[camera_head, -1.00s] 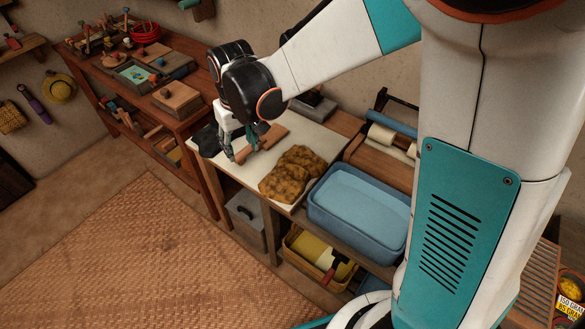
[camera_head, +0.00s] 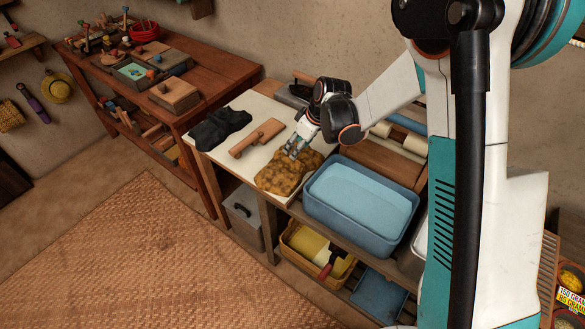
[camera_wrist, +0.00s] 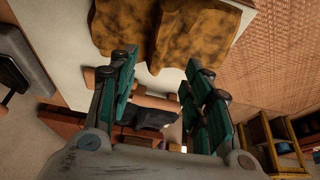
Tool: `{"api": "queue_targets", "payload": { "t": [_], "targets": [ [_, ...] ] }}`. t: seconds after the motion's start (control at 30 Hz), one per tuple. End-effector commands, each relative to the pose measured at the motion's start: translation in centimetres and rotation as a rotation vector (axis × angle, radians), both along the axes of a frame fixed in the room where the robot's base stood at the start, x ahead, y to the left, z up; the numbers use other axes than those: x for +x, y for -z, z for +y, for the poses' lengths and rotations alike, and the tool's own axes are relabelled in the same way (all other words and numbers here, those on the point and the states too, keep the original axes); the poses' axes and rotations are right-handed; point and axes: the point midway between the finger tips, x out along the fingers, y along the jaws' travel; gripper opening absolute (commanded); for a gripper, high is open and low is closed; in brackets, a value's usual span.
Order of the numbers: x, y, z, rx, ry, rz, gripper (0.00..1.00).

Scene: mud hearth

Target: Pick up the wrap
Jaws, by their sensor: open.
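The wrap is most likely the mottled yellow-brown folded cloth (camera_head: 280,178), which lies on the white board (camera_head: 217,160) at its front right corner. My gripper (camera_head: 291,153) is at the cloth's back edge, pointing down toward it. In the wrist view the cloth (camera_wrist: 190,35) fills the top, ahead of the fingertips. The teal fingers of my gripper (camera_wrist: 158,72) stand apart with nothing held between them. I cannot tell whether a fingertip touches the cloth.
A blue tub (camera_head: 330,222) stands close on the right. A roller frame (camera_head: 378,160) is behind it. A yellow basket (camera_head: 305,258) sits on the shelf below.

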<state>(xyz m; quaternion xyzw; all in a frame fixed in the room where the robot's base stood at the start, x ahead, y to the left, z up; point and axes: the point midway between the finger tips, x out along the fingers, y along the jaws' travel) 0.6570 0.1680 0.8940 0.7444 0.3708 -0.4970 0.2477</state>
Motion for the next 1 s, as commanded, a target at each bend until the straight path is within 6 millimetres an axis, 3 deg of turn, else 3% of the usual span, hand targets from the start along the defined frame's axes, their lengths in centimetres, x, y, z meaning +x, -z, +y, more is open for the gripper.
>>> {"api": "queue_targets", "payload": {
  "t": [0.1, 0.37, 0.7, 0.97, 1.0],
  "targets": [
    [0.4, 1.8, 0.6, 0.0, -0.001, 0.0, 0.45],
    [0.7, 3.1, 0.9, 0.0, 0.001, 0.0, 0.45],
    [1.8, 7.3, 1.9, -0.001, 0.001, 0.001, 0.45],
    [2.0, 7.5, 2.0, -0.001, 0.001, 0.001, 0.45],
    [2.0, 7.5, 2.0, -0.001, 0.001, 0.001, 0.4]
  ]
}}
